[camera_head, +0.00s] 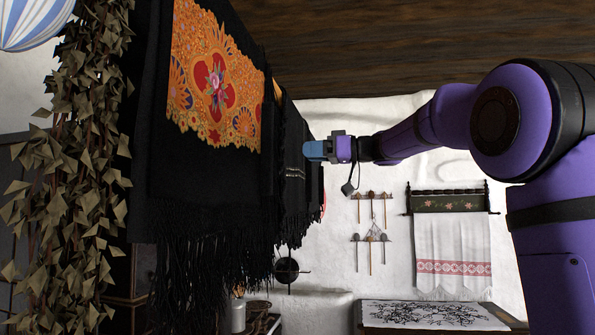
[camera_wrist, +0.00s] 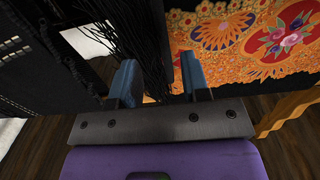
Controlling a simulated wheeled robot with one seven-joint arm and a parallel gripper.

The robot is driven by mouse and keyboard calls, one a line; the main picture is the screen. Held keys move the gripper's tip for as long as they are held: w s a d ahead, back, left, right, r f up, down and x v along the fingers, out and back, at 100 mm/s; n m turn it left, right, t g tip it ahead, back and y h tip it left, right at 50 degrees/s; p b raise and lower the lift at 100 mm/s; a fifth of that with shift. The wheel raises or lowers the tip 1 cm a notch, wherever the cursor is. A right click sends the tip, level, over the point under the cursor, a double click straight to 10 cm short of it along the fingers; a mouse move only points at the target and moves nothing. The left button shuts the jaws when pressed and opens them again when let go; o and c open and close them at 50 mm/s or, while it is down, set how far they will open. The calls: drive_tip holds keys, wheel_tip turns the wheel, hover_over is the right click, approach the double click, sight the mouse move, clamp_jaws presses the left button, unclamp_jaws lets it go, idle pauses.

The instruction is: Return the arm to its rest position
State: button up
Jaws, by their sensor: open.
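My purple arm reaches in from the right in the head view and stretches toward the left. My gripper (camera_head: 316,150) has blue fingers and is at the right edge of the dark hanging shawls. In the wrist view my gripper (camera_wrist: 159,84) shows two blue fingers spread apart with nothing held between them. Black fringe hangs just beyond the fingers there. I cannot tell whether a finger touches the cloth.
A black shawl with an orange floral panel (camera_head: 216,80) hangs left of my gripper. A dried-leaf garland (camera_head: 75,170) hangs further left. A spoon rack (camera_head: 371,238), a white embroidered towel (camera_head: 453,255) and a patterned chest top (camera_head: 430,314) are at the back. Open air lies below my arm.

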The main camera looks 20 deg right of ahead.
drive_tip(key=s+a+f+m+g+h, duration=0.2)
drive_tip(key=s+a+f+m+h, duration=0.15)
drive_tip(key=s+f, duration=0.5)
drive_tip(key=s+a+f+m+g+h, duration=0.2)
drive_tip(key=s+a+f+m+h, duration=0.15)
drive_tip(key=s+f, duration=0.5)
drive_tip(key=s+d+f+m+h, duration=0.1)
drive_tip(key=s+f+m+h, duration=0.1)
drive_tip(key=s+f, duration=0.6)
drive_tip(key=s+d+f+m+g+h, duration=0.1)
drive_tip(key=s+d+f+h, duration=0.1)
drive_tip(key=s+f+h, duration=0.3)
drive_tip(key=s+f, duration=0.4)
drive_tip(key=f, duration=0.2)
drive_tip(key=shift+s+d+f+m+h, duration=0.15)
drive_tip(key=shift+d+f+m+h, duration=0.15)
drive_tip(key=shift+f+m, duration=0.1)
